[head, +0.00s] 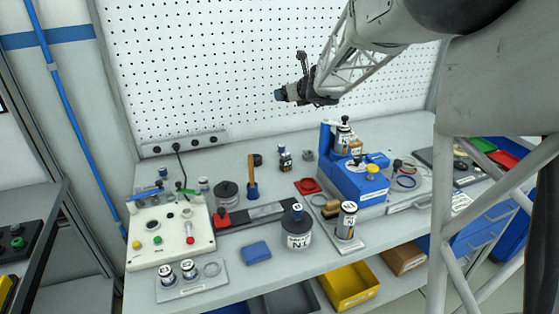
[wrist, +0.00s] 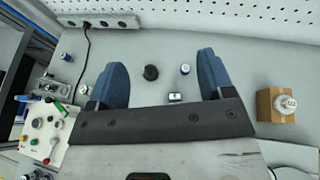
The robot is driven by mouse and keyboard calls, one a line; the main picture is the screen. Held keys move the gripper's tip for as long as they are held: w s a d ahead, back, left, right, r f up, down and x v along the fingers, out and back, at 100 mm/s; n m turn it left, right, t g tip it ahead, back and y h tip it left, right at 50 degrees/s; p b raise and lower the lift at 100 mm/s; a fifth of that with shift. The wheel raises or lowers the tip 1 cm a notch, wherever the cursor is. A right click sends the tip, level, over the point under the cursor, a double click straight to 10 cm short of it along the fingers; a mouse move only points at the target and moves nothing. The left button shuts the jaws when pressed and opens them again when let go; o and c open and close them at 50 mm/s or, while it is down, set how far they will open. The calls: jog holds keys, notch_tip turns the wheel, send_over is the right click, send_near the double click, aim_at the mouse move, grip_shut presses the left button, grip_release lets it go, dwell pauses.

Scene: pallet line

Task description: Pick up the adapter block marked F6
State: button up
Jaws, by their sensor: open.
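My gripper (head: 283,95) is raised above the bench in front of the pegboard. In the wrist view its two blue fingers stand wide apart with nothing between them (wrist: 160,66). Beyond the fingers, on the grey bench, lies a small dark block with a white top (wrist: 175,97); it also shows in the head view (head: 286,164). A mark F6 is not legible on it or on any other part, so I cannot tell which is the F6 adapter block. A small silver-and-dark cylinder (wrist: 185,69) and a black round part (wrist: 150,72) stand close by.
A blue fixture (head: 357,186) stands right of the small parts. A power strip (head: 185,143) runs along the back.

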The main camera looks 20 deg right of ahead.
aim_at(287, 158)
jog(key=shift+m, duration=0.4)
jog(key=f, duration=1.7)
jog(key=d+f, duration=0.1)
jog(key=f, duration=0.8)
jog(key=shift+w+f, duration=0.35)
jog(key=shift+w, duration=0.05)
jog(key=shift+w, duration=0.1)
jog(key=shift+x, duration=2.4)
jog(key=shift+d, duration=0.1)
jog(key=c, duration=1)
jog(key=shift+r, duration=0.1)
